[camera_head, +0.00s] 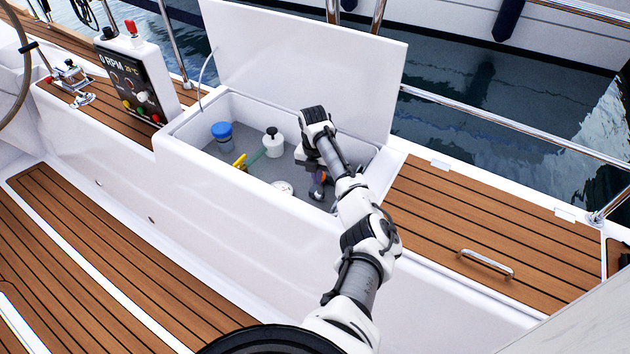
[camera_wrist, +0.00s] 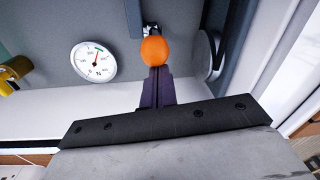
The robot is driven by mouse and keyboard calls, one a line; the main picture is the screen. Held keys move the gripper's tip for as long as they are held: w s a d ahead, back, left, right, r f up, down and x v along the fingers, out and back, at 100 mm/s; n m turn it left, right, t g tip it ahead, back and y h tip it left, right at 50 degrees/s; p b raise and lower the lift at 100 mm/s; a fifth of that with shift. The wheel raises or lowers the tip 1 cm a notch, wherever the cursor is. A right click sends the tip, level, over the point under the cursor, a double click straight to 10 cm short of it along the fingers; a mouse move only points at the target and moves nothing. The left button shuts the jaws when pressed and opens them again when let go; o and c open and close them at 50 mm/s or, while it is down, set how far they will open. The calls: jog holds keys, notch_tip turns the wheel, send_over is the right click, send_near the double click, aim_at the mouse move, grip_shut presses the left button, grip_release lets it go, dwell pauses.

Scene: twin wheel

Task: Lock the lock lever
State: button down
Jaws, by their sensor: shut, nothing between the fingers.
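An orange ball knob (camera_wrist: 154,50) sits on a metal fitting by a dark bar in the wrist view. I take it for the end of the lock lever; the rest of the lever is mostly hidden. My gripper (camera_wrist: 157,72) is shut and empty, with its dark fingertips just below the knob in the picture. I cannot tell whether they touch it. In the head view my gripper (camera_head: 317,192) reaches down into the open locker (camera_head: 190,130), and a small orange patch shows beside it. My arm hides part of that area.
A white gauge (camera_wrist: 93,60) lies left of the knob, and a dark round part (camera_wrist: 210,55) is to the right. The locker also holds a blue-capped container (camera_head: 222,131), a white canister (camera_head: 272,144) and a yellow-handled item (camera_head: 240,162). The raised white lid (camera_head: 300,65) stands behind.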

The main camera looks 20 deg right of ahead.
jog(key=shift+w+d+r, duration=0.4)
jog(key=shift+d, duration=0.15)
jog(key=shift+d+r, duration=0.1)
jog(key=shift+r, duration=0.2)
notch_tip(320, 180, up, 12)
jog(key=a+b, duration=0.1)
jog(key=shift+w+a+r, duration=0.2)
jog(key=shift+r, duration=0.05)
